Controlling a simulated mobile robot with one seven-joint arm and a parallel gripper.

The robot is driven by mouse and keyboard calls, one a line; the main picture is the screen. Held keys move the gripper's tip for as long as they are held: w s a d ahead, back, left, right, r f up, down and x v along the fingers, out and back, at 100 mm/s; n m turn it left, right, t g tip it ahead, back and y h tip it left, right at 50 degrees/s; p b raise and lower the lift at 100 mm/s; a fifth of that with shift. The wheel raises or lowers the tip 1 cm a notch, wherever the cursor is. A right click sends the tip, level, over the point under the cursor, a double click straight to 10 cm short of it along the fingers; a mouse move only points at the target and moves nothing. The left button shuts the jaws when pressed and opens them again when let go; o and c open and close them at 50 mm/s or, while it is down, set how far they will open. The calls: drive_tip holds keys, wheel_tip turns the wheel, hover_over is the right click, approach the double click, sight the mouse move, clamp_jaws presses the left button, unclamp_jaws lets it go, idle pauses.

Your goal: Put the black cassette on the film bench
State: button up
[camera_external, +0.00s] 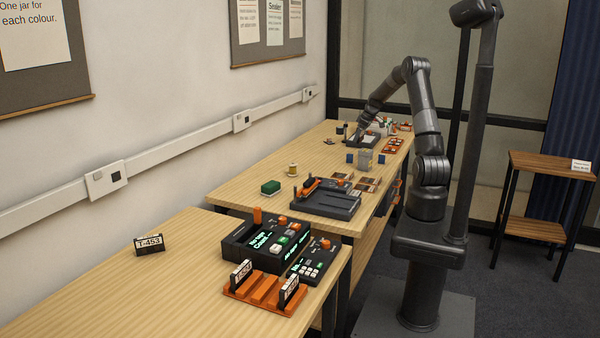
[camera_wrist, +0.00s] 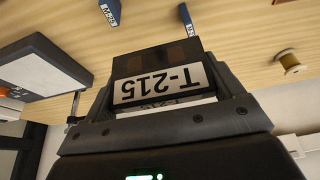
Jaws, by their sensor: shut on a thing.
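The black cassette (camera_wrist: 155,60), with a white label reading T-215, is held between the fingers of my gripper (camera_wrist: 170,88) in the wrist view. The label appears upside down there. In the external view my gripper (camera_external: 357,134) is small, over the far end of the far wooden bench (camera_external: 232,193), and the cassette in it cannot be made out. Another black cassette (camera_external: 149,244), labelled T-453, stands on the near wooden bench (camera_external: 75,290). Two more labelled cassettes stand in an orange rack (camera_external: 263,291). No sign shows which bench is the film bench.
Dark consoles with buttons (camera_external: 265,246) stand by the rack. The wrist view shows a white-topped device (camera_wrist: 45,68) and blue pieces (camera_wrist: 187,18). The near bench's left is mostly clear.

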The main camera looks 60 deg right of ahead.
drive_tip(key=w+a+n, duration=0.1)
drive_tip(key=w+a, duration=0.4)
drive_tip(key=a, duration=0.7)
drive_tip(key=w+a+n, duration=0.1)
drive_tip(key=w+a, duration=0.4)
drive_tip(key=a, duration=0.7)
drive_tip(key=w+a, duration=0.5)
drive_tip(key=a, duration=0.7)
drive_tip(key=a+m+h, duration=0.1)
drive_tip(key=a+m, duration=0.4)
drive_tip(key=a, duration=0.9)
drive_tip(key=shift+s, duration=0.2)
